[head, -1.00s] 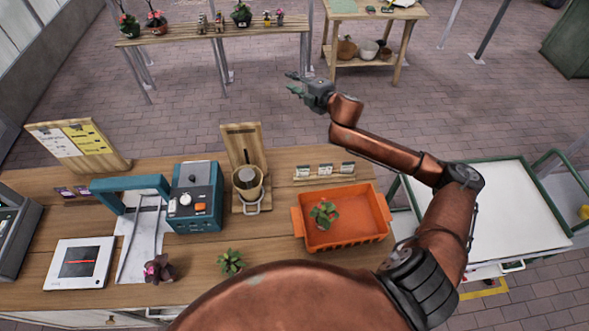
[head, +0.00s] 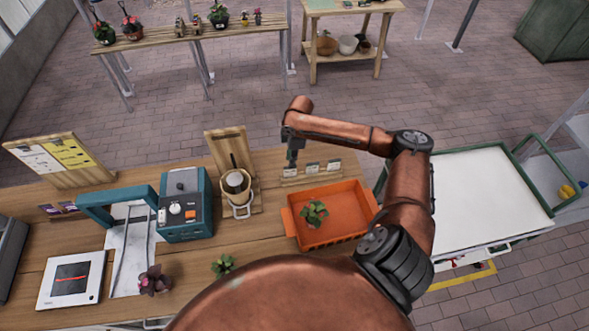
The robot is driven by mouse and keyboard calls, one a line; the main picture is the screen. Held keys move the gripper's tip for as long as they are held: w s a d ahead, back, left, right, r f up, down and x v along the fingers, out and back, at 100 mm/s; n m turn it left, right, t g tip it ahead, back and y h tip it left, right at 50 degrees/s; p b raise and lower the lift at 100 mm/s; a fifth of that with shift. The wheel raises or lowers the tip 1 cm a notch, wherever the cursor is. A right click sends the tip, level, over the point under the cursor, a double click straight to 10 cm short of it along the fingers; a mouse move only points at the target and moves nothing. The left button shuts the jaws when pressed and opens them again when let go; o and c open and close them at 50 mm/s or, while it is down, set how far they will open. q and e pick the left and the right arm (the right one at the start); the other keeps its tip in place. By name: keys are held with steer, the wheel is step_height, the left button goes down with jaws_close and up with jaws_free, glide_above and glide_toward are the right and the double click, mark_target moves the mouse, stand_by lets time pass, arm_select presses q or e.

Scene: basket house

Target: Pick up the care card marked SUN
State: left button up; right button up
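Several small white care cards stand in a row in a wooden holder (head: 312,178) at the back of the bench, behind the orange tray. A middle card (head: 313,168) and a right card (head: 333,165) show clearly. The left card is partly behind my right gripper (head: 292,163). The print is too small to read, so I cannot tell which is marked SUN. My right gripper points down at the left end of the row, and I cannot tell whether it touches a card. Its fingers are too small and dark to judge. My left gripper is not in view.
The orange tray (head: 356,206) holds a potted plant (head: 314,213). Left of the holder stand a wooden stand with a cup (head: 236,184) and a teal machine (head: 184,216). A white-topped cart (head: 490,195) is at the right. A small plant (head: 222,266) sits in front.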

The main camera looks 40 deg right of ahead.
mark_target(290, 173)
steer(key=f, duration=0.2)
steer(key=f+p, duration=0.1)
steer(key=f, duration=0.1)
steer(key=shift+a+f, duration=0.2)
steer(key=shift+f, duration=0.2)
steer(key=shift+s, duration=0.1)
steer(key=shift+c, duration=0.5)
jaws_close()
